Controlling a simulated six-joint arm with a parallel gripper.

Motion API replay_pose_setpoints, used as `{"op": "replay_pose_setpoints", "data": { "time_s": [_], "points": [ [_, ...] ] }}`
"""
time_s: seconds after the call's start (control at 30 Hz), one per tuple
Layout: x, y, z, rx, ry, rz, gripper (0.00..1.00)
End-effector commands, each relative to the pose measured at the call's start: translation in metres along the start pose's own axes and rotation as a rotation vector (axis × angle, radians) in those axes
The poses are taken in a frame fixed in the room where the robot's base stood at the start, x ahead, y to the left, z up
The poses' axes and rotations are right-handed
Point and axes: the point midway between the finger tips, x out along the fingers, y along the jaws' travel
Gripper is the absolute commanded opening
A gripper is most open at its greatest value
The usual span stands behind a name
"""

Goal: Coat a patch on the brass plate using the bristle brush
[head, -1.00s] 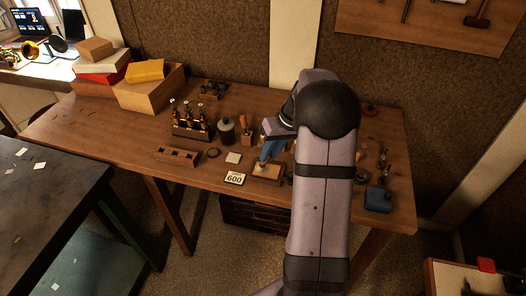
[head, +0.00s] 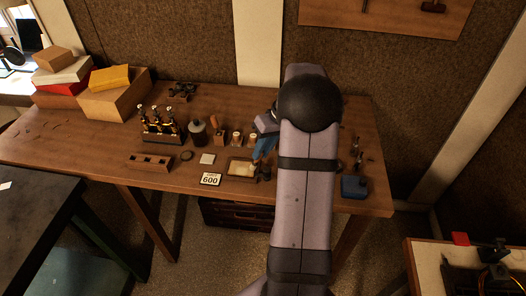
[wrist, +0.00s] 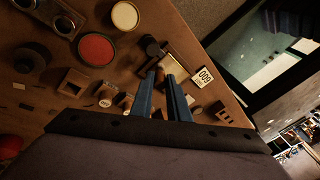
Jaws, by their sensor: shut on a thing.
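My gripper (head: 257,160) has blue fingers pointing down at the right end of a small brown tray (head: 231,178) near the bench's front edge. A pale yellow brass plate (head: 241,169) lies in the tray. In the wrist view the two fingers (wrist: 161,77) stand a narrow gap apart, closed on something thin. I take it for the brush, but its handle and bristles are mostly hidden by the fingers. I cannot tell whether the bristles touch the plate. The tray also shows in the wrist view (wrist: 186,68), just beyond the fingertips.
Jars stand behind, and a blue box (head: 354,187) sits right of my arm.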

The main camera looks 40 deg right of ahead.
Motion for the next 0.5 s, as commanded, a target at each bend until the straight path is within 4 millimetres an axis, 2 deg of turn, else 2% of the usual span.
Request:
{"op": "replay_pose_setpoints", "data": {
  "time_s": [0.5],
  "points": [
    [0.017,-0.036,-0.028,-0.002,-0.002,-0.002,0.0]
  ]
}}
